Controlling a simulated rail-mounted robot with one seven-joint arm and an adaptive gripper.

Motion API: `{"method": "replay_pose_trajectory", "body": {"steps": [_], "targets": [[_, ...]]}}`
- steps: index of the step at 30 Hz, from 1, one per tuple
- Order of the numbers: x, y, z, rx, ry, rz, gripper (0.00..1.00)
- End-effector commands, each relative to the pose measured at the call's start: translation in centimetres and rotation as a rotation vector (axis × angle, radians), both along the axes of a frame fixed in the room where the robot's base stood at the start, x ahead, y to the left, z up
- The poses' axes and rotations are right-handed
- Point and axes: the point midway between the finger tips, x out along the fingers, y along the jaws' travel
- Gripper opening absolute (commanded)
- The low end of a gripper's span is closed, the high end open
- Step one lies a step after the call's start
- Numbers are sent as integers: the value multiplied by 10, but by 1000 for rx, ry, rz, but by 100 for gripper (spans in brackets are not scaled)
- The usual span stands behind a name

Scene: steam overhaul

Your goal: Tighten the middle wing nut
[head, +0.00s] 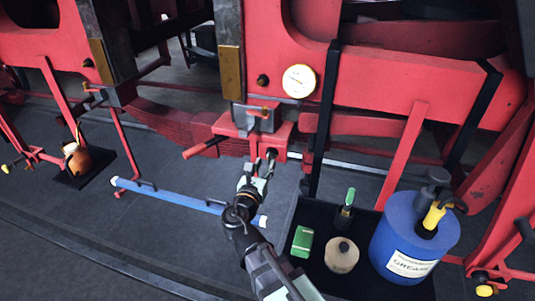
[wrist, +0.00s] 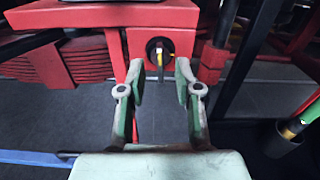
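A wing nut (wrist: 160,54) with an upright yellow-brass wing in a dark round seat sits on the face of a red block (wrist: 182,40). My gripper (wrist: 160,72) is open, with one finger on each side below the wing nut and a gap between them. In the wrist view the wing nut shows just beyond the fingertips; I cannot tell how far. In the head view my gripper (head: 261,160) is in front of the red block (head: 278,140), and the wing nut cannot be made out there.
A black tray (head: 310,212) at right holds a blue grease tub (head: 400,245), a green box (head: 302,242), a round tan tin (head: 341,256) and a green-handled tool (head: 348,203). A blue bar (head: 185,198) lies low at left. Black uprights (head: 325,120) stand right of my gripper.

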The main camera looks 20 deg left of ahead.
Motion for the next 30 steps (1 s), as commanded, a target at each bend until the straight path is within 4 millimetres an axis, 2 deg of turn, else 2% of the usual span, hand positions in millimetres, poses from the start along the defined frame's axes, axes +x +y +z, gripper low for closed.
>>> {"method": "replay_pose_trajectory", "body": {"steps": [3,7,19,20,22,23,30], "targets": [[20,1,2,-2,0,-1,33],[31,1,1,-1,0,1,33],[37,0,0,0,0,1,33],[37,0,0,0,0,1,30],[37,0,0,-1,0,1,5],[37,0,0,-1,0,1,0],[37,0,0,3,0,1,0]]}}
